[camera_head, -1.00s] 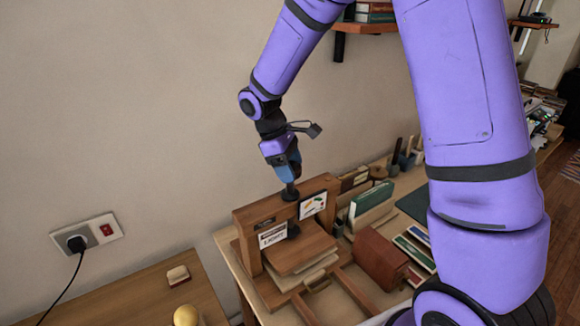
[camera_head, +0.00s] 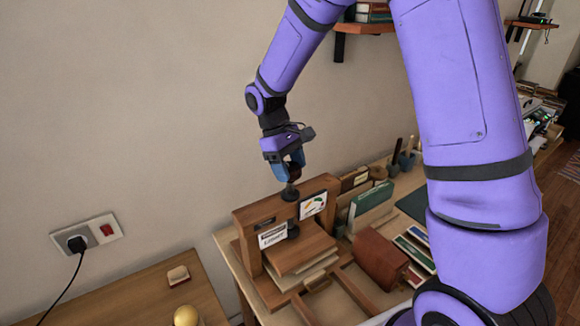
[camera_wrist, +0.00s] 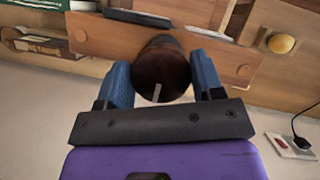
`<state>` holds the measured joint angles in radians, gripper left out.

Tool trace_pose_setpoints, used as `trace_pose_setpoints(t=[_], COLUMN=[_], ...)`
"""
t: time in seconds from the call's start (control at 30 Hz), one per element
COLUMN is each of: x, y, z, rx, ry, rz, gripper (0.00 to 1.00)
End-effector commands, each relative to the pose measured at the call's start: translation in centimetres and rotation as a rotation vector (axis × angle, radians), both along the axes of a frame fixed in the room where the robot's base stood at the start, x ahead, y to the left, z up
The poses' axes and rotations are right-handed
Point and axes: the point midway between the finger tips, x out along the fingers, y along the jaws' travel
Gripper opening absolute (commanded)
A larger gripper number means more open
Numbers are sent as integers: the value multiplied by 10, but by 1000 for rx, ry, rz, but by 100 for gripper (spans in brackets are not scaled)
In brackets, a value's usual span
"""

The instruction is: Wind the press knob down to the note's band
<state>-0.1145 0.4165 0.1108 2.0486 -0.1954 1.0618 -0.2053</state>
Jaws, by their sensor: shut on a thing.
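The wooden book press (camera_head: 318,186) stands on the bench, with a board over a stack of pages under its crossbeam. Its dark round knob (camera_wrist: 162,72) sits between my fingers in the wrist view and carries a pale line on its top. My gripper (camera_head: 290,180) points down above the beam and is shut on the knob, whose dark base shows just below the fingers. The note (camera_head: 313,205) with coloured marks is fixed to the beam's front. A white lettered label (camera_head: 272,236) hangs left of it. The note's band is too small to make out.
A brown leather block (camera_head: 380,260), a green book (camera_head: 371,200) and several other books stand right of the press. A wall socket with a plugged cable (camera_head: 78,243) is at left. A yellow ball (camera_head: 186,316) and a small block (camera_head: 178,275) lie on the lower table.

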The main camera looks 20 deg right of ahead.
Motion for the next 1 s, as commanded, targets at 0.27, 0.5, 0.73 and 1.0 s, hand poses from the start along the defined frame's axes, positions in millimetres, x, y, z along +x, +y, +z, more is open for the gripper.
trace_pose_setpoints(t=[0.27, 0.5, 0.73, 1.0], x=[1, 1, 7, 24], y=[0, 0, 4, 15], z=[2, 1, 18, 65], rx=[1, 1, 1, 2], ry=[-4, -2, -4, -6], rz=[1, 1, 1, 2], gripper=[84, 84, 84, 84])
